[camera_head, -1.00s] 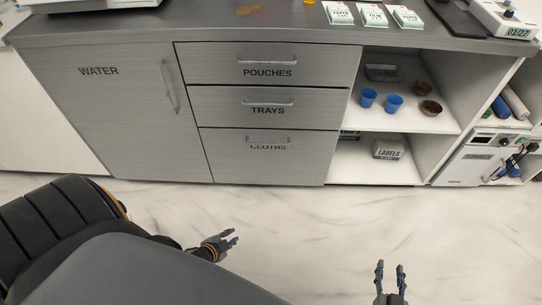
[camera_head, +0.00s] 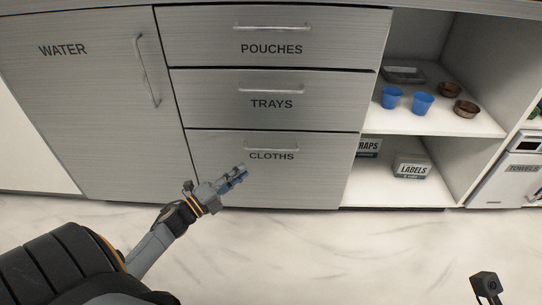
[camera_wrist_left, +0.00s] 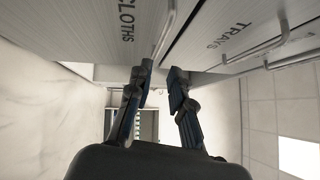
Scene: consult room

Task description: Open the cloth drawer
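The cloths drawer (camera_head: 222,150) is the lowest of three grey drawers and looks shut, flush with the cabinet front. Its bar handle (camera_head: 272,149) runs level just above the CLOTHS label. My left gripper (camera_head: 243,172) is in front of this drawer, just below and left of the handle. In the left wrist view, my left gripper (camera_wrist_left: 160,80) is open, with an empty gap between its fingers. The cloths handle (camera_wrist_left: 165,32) is just beyond the fingertips there. Part of my right gripper (camera_head: 487,285) shows at the lower right; its finger state is unclear.
The trays drawer (camera_head: 220,95) and pouches drawer (camera_head: 200,40) are shut above. The water cabinet door (camera_head: 80,110) is shut at left. An open shelf (camera_head: 450,118) at right holds blue cups, brown bowls and boxes. The floor (camera_head: 330,255) in front is clear.

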